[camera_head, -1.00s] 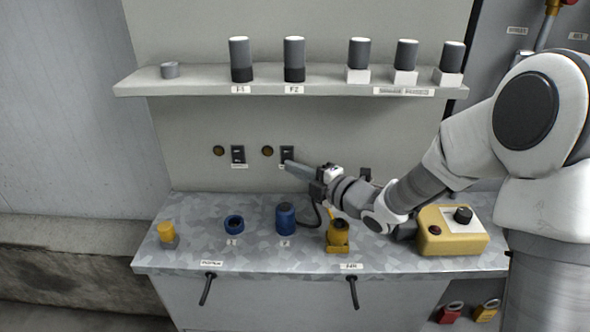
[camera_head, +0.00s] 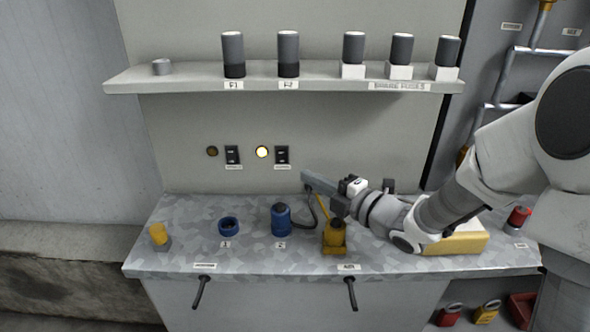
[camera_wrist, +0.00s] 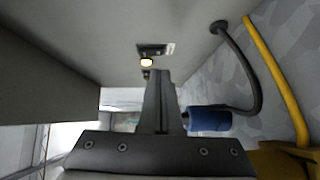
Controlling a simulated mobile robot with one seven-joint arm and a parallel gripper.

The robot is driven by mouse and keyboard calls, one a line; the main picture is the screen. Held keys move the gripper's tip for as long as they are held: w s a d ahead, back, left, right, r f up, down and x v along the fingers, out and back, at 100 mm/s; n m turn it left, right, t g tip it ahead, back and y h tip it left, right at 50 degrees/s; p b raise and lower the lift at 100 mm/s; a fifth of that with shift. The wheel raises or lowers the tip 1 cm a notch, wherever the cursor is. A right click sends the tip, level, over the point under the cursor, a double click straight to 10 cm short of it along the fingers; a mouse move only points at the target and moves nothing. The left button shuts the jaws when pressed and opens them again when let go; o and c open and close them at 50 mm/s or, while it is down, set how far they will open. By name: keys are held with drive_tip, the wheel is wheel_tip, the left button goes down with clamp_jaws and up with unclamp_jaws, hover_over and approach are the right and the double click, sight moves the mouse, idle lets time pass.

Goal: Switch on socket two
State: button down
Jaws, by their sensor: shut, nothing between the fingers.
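Two black switches sit on the back wall. The right switch (camera_head: 282,155) has a round lamp (camera_head: 262,152) on its left, and this lamp glows bright. The left switch (camera_head: 232,155) has a dark lamp (camera_head: 212,151) beside it. My gripper (camera_head: 306,177) is shut and empty, to the right of and a little below the right switch, apart from it. In the wrist view a switch (camera_wrist: 155,49) and a lit lamp (camera_wrist: 146,62) show beyond the shut fingers (camera_wrist: 162,78). Below on the counter are the empty blue socket 1 (camera_head: 229,226) and socket 2 with a blue plug (camera_head: 281,220).
A yellow tool (camera_head: 334,236) with a dark cable stands on the counter under my gripper. A yellow box (camera_head: 458,243) is partly hidden behind my arm. A shelf (camera_head: 190,80) with several grey cylinders runs above. The counter's left part is mostly free.

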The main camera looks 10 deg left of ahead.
drive_tip(key=v, duration=1.1)
drive_tip(key=w+d+r+m+t+h, duration=0.3)
drive_tip(key=w+d+m+t+h, duration=0.15)
drive_tip(key=d+m+h, duration=0.4)
drive_tip(key=s+d+r+m+g+h, duration=0.2)
drive_tip(key=s+d+m+h, duration=0.2)
drive_tip(key=d+m+h, duration=0.4)
drive_tip(key=s+a+m+g+y, duration=0.2)
drive_tip(key=s+m+g, duration=0.4)
drive_tip(key=s+m, duration=1.05)
wheel_tip(320, 180, up, 12)
drive_tip(key=s+n+p, duration=0.2)
drive_tip(key=n+p, duration=0.2)
drive_tip(key=p, duration=0.9)
drive_tip(key=shift+s+d+p, duration=0.2)
drive_tip(key=shift+s+p, duration=0.1)
drive_tip(key=shift+s, duration=0.1)
